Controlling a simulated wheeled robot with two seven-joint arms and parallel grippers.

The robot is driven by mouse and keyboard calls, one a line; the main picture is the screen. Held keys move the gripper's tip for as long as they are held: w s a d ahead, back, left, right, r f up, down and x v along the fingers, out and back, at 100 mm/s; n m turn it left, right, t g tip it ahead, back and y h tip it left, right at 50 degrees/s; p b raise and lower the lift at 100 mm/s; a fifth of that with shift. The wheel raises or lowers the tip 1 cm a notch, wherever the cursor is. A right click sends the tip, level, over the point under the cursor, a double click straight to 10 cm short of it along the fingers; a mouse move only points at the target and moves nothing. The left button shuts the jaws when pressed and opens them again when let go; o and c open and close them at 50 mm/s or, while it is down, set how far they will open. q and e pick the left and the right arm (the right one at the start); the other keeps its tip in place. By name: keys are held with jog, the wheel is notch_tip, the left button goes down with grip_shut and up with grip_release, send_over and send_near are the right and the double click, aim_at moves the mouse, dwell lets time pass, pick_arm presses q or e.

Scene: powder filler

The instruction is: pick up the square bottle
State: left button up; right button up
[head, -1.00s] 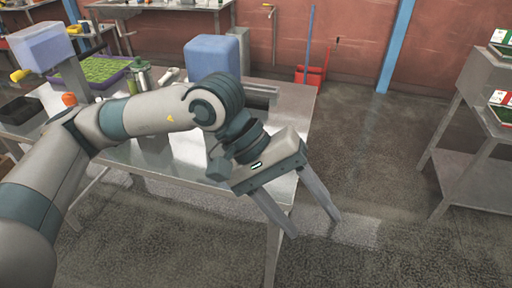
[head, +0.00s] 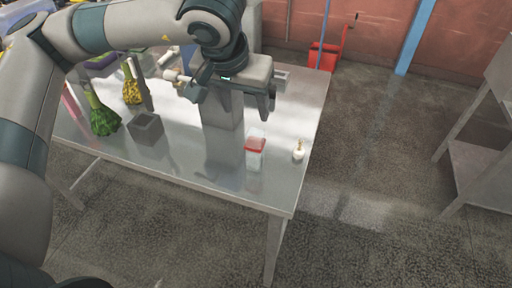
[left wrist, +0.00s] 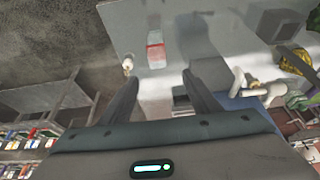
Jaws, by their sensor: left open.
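A square bottle (head: 255,158) with a clear body and a red cap stands upright on the metal table, near its front right part. In the left wrist view the square bottle (left wrist: 156,55) shows beyond the fingertips, a little left of centre. My left gripper (head: 243,95) is open and empty, above the table and farther back than the bottle, not touching it. Its two fingers also show spread in the left wrist view (left wrist: 160,82). My right gripper is not in view.
A small white bottle (head: 298,150) stands right of the square bottle, near the table's right edge. A grey open box (head: 146,129) and a green leafy item (head: 103,117) are at left. The table (head: 215,180) is clear in front.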

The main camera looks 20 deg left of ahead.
pick_arm(q)
jog(key=p, duration=0.2)
send_near(254, 133)
jog(key=x, duration=0.3)
jog(key=p+x, duration=0.2)
jog(key=x, duration=0.4)
jog(key=shift+w+a+r+p, duration=0.1)
jog(key=shift+w+a+p, duration=0.05)
jog(key=shift+p, duration=0.25)
jog(key=shift+w+f, duration=0.1)
jog(key=shift+f, duration=0.2)
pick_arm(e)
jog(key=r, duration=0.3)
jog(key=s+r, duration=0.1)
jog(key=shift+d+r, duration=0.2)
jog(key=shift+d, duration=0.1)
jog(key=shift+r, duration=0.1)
pick_arm(q)
jog(key=shift+w+f+p, duration=0.1)
jog(key=shift+f+p, duration=0.3)
jog(key=shift+p, duration=0.25)
jog(key=shift+w+d+f+p, duration=0.2)
jog(key=shift+d+f+p, duration=0.05)
jog(key=shift+f+p, duration=0.5)
jog(key=shift+p+x, duration=0.4)
jog(key=shift+x, duration=1)
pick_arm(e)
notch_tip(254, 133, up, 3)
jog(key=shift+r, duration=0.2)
